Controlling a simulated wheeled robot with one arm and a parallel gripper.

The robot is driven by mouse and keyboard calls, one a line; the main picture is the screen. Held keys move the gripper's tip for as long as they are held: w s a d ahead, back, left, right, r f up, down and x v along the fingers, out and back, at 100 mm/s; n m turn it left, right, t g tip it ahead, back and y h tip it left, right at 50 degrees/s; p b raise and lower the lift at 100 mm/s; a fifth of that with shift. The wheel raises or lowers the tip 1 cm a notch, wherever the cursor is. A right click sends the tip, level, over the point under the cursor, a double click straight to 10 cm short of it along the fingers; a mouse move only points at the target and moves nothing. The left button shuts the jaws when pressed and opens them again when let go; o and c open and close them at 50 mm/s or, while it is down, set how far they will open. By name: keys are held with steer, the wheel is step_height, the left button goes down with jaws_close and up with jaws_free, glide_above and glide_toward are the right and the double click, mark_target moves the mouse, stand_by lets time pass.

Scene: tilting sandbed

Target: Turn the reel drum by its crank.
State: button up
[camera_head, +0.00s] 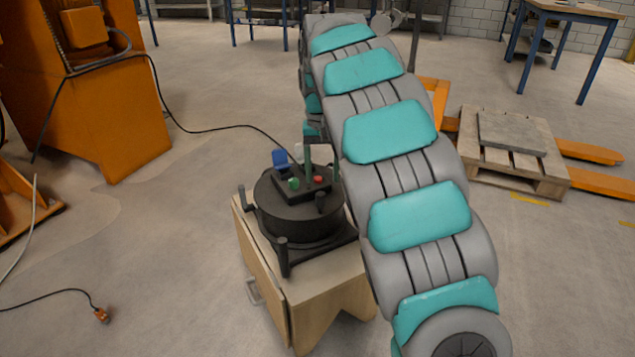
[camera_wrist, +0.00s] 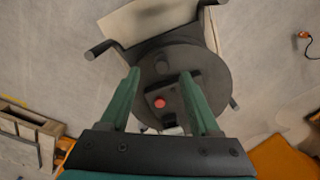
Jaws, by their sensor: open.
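The reel drum (camera_head: 298,222) is a round black drum lying flat on a wooden cabinet; it also shows in the wrist view (camera_wrist: 205,72). I cannot tell how far above the knob the fingertips are. In the head view my arm partly hides the gripper and drum's right side.
On the drum top are a red button (camera_wrist: 159,103), a green part (camera_head: 293,184) and a blue part (camera_head: 281,159). A black cable runs back to an orange machine (camera_head: 85,110).

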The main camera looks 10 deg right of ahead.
mark_target(321, 194)
steer(key=shift+w+a+f, duration=0.1)
steer(key=shift+w+f, duration=0.1)
steer(key=shift+w, duration=0.35)
step_height(321, 194, down, 8)
steer(key=shift+s+r+b, duration=0.1)
steer(key=shift+r+b, duration=0.1)
steer(key=shift+b, duration=0.3)
steer(key=shift+c, duration=0.2)
jaws_close()
stand_by(0.6)
